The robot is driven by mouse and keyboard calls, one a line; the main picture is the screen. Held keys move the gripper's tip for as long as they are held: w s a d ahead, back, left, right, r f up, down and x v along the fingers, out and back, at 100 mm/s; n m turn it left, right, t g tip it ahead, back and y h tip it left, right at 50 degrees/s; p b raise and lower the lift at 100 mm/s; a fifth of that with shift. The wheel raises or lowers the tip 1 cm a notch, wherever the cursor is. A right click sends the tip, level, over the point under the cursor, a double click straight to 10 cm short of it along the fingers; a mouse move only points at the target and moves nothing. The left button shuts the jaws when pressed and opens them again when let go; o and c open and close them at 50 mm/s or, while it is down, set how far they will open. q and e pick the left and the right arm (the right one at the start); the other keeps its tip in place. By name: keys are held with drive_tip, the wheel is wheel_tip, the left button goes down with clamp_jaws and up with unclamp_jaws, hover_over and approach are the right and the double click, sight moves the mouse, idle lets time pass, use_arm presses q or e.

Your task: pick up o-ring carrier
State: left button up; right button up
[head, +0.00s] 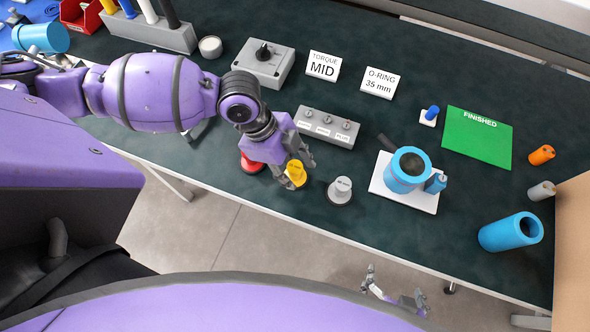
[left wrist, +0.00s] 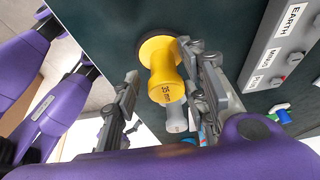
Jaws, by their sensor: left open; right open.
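A yellow o-ring carrier (head: 296,174) stands upright near the table's front edge. In the left wrist view the yellow carrier (left wrist: 163,88) has a label that looks like 35 mm. My left gripper (head: 299,167) is open, with its fingers on either side of the yellow carrier. The right-hand finger in the wrist view is close to it; I cannot tell whether they touch. A grey carrier (head: 341,190) stands to the right, and a red one (head: 250,163) stands to the left, partly hidden by my gripper. My right gripper (head: 395,298) is open and empty in front of the table.
A grey box with labelled terminals (head: 327,128) stands behind the carriers. A sign (head: 380,83) reads O-RING 35 mm. A blue cylinder (head: 405,171) stands on a white plate (head: 426,201) to the right. The green FINISHED mat (head: 477,140) is clear.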

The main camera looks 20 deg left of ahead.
use_arm(q)
drive_tip(key=shift+d+f, duration=0.1)
drive_tip(key=shift+f, duration=0.2)
clamp_jaws()
drive_tip(key=shift+r, duration=0.1)
